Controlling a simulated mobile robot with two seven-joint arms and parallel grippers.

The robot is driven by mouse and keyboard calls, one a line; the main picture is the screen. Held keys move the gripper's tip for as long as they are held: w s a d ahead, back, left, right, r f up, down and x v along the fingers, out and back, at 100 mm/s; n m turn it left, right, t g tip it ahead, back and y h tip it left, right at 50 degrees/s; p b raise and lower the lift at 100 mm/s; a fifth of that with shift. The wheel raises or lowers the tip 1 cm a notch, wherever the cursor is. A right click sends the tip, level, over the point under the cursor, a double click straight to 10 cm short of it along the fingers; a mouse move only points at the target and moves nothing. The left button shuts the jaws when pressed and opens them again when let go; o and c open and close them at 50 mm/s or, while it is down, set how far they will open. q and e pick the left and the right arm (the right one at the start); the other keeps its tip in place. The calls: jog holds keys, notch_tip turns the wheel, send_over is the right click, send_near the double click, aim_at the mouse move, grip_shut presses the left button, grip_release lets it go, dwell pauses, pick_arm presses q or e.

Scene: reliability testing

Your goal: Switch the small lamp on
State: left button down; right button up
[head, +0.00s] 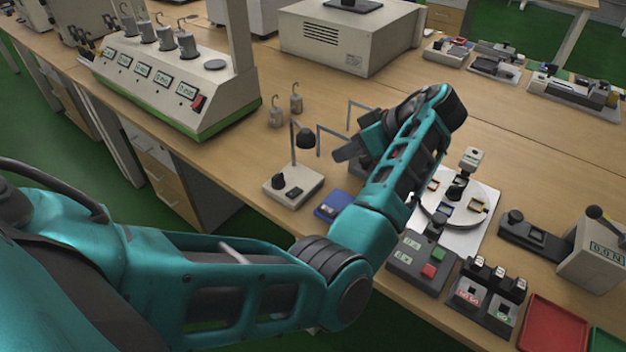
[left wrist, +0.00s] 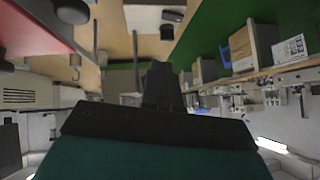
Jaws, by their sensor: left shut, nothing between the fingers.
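The small lamp stands near the front edge of the bench in the head view. It has a beige base (head: 293,187) with a black knob (head: 278,181) and a small dark switch (head: 294,192) on top. A thin bent post carries its dark lamp head (head: 305,138). My left gripper (head: 342,154) is just right of the lamp head, above the bench, apart from the base. It is shut and empty. In the left wrist view the dark gripper (left wrist: 162,85) fills the middle. My right gripper is out of view.
A blue box (head: 332,206) sits right of the lamp base. Hooked weights (head: 296,103) stand behind it. A beige machine (head: 170,85) stands at the back left. A button box (head: 420,262) and a red tray (head: 553,335) are at the right. Some bench is bare left of the lamp.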

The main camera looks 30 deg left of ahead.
pick_arm(q)
send_near(298, 187)
jog(key=a, duration=0.4)
jog(key=f, duration=0.3)
jog(key=shift+s, duration=0.2)
jog(key=shift+s+f, duration=0.1)
jog(key=shift+f, duration=0.4)
